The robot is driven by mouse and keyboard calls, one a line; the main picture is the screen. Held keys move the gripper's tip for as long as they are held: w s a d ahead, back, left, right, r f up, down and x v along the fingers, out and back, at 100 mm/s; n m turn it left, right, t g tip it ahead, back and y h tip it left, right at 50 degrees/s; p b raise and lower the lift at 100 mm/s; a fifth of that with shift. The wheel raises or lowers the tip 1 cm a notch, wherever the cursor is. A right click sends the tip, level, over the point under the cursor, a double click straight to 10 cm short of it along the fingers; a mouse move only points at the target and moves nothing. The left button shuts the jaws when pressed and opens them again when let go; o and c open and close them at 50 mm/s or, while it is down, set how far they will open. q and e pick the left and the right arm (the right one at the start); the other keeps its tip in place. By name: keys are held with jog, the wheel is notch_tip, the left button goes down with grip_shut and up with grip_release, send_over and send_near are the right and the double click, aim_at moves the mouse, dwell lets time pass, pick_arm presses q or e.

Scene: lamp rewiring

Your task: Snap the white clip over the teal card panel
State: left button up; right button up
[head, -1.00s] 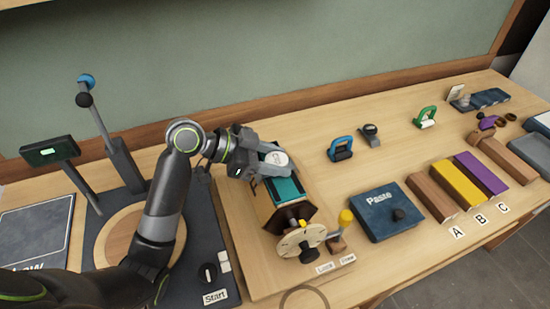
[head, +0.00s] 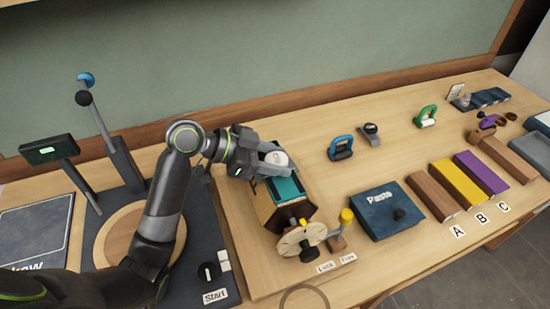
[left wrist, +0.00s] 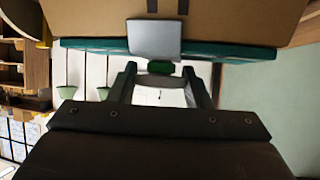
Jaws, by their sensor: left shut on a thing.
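The teal card panel (head: 286,188) lies on top of a tan and brown box-shaped holder (head: 262,207) on a wooden board. My left gripper (head: 274,161) is at the panel's far end, shut on the white clip (head: 278,158). In the left wrist view, the clip's pale grey-white plate (left wrist: 154,40) overlaps the edge of the teal panel (left wrist: 226,55). The gripper's fingers (left wrist: 160,80) are just beneath it, with a small green piece between them. I cannot tell whether the clip is fully seated. My right gripper is not in view.
A pale wheel (head: 300,240) and a yellow-topped lever (head: 346,216) stand at the holder's near end. A dark blue Paste box (head: 385,212) is to the right. Blue (head: 341,147) and green (head: 427,115) handled items stand farther back.

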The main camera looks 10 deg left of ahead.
aim_at(275, 159)
pick_arm(q)
jog(key=shift+f, duration=0.15)
jog(key=o, duration=1.5)
jog(key=shift+r+p, duration=3.3)
jog(key=shift+r, duration=0.8)
